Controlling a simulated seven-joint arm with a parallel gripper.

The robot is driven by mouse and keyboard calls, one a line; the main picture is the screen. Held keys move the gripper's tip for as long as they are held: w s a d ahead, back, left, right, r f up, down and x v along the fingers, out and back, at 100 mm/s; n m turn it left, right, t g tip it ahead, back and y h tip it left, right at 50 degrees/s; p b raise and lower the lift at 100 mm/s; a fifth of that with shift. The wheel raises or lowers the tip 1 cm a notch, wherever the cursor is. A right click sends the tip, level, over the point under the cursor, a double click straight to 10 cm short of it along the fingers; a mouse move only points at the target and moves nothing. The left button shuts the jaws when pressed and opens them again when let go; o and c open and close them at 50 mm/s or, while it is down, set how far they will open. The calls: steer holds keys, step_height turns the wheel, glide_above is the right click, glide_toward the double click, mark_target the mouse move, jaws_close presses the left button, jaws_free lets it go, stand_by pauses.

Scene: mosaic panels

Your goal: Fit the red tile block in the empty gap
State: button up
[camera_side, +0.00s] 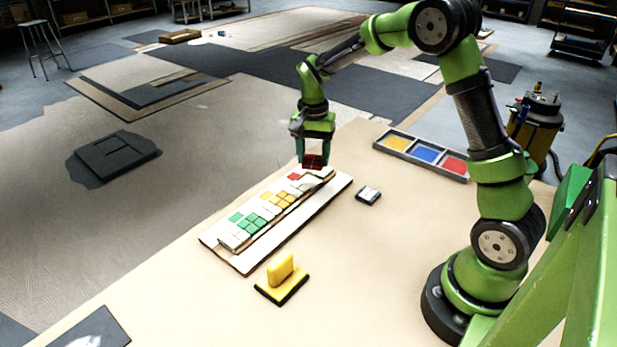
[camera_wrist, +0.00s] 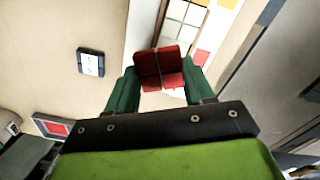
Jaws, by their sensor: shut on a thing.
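My gripper (camera_side: 313,152) is shut on the red tile block (camera_side: 313,161), a dark red block with a grooved top. The gripper holds it just above the far end of the white mosaic panel (camera_side: 247,261). In the wrist view the red tile block (camera_wrist: 160,68) sits between the green fingers of my gripper (camera_wrist: 158,88). The panel carries a raised strip with green, yellow, white and red tiles. One red tile (camera_side: 294,177) shows on the strip near the held block. The empty gap cannot be made out clearly; the block and gripper cover part of the panel.
A grey tray (camera_side: 424,156) with yellow, blue and red compartments lies at the back right. A small dark-edged item (camera_side: 368,195) lies right of the panel. A yellow handled tool (camera_side: 281,278) stands on the table in front. The table between them is clear.

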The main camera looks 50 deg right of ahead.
mark_target(309, 156)
steer(key=w+m, duration=0.1)
steer(key=w+d+r+m, duration=0.1)
steer(key=m, duration=0.1)
steer(key=shift+m, duration=0.3)
steer(key=shift+a+r+m, duration=0.1)
steer(key=shift+r+m, duration=0.1)
steer(key=shift+m, duration=0.6)
steer(key=shift+f, duration=2.9)
steer(key=shift+f, duration=1.1)
steer(key=o, duration=1.2)
steer(key=shift+c, duration=0.2)
step_height(309, 156, up, 17)
